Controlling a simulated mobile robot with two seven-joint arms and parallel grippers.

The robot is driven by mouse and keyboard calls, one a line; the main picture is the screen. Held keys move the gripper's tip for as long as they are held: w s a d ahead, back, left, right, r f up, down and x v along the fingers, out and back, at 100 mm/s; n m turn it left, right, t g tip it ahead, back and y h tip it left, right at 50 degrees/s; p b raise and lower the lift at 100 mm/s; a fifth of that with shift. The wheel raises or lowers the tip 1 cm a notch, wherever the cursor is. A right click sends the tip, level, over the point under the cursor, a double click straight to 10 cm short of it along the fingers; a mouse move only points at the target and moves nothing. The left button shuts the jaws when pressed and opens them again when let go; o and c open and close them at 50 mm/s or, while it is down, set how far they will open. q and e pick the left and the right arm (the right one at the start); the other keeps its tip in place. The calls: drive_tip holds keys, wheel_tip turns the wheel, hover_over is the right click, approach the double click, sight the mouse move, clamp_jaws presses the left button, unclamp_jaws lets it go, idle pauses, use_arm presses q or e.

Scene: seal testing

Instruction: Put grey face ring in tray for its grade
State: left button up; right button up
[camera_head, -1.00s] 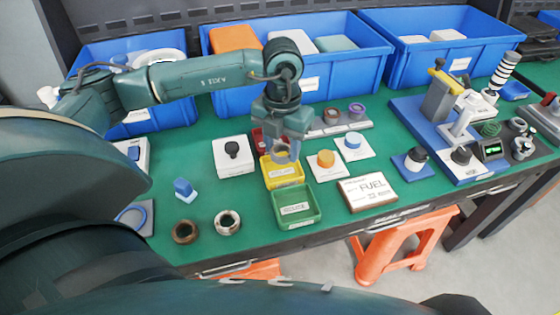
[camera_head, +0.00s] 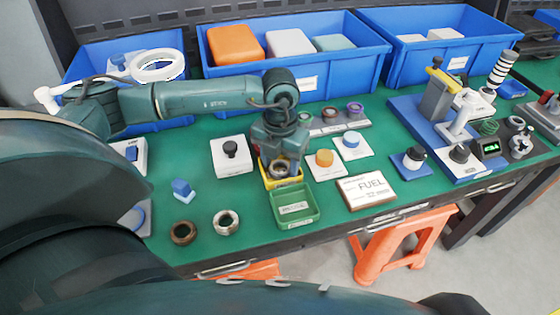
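My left gripper (camera_head: 279,166) points down over the yellow tray (camera_head: 283,185), with its fingers at the sides of a grey face ring (camera_head: 279,170). The ring sits low, within the yellow tray's outline; whether it touches the floor cannot be told. The fingers appear closed on the ring. The green tray (camera_head: 295,208) stands in front of the yellow one and is empty but for its label. The red tray behind is hidden by my gripper. A brown ring (camera_head: 184,233) and a silvery ring (camera_head: 227,222) lie on the green mat at front left. My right gripper is not in view.
A white block with a black knob (camera_head: 232,157) stands left of the trays. Pads with an orange (camera_head: 325,158) and a blue puck (camera_head: 351,140), and a FUEL box (camera_head: 367,191), stand right. Blue bins (camera_head: 345,69) line the back. A blue test stand (camera_head: 428,125) is at right.

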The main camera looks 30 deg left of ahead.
sight(280, 167)
use_arm(q)
drive_tip(key=shift+r, duration=0.1)
wheel_tip(280, 167, up, 12)
idle(0.5)
idle(0.5)
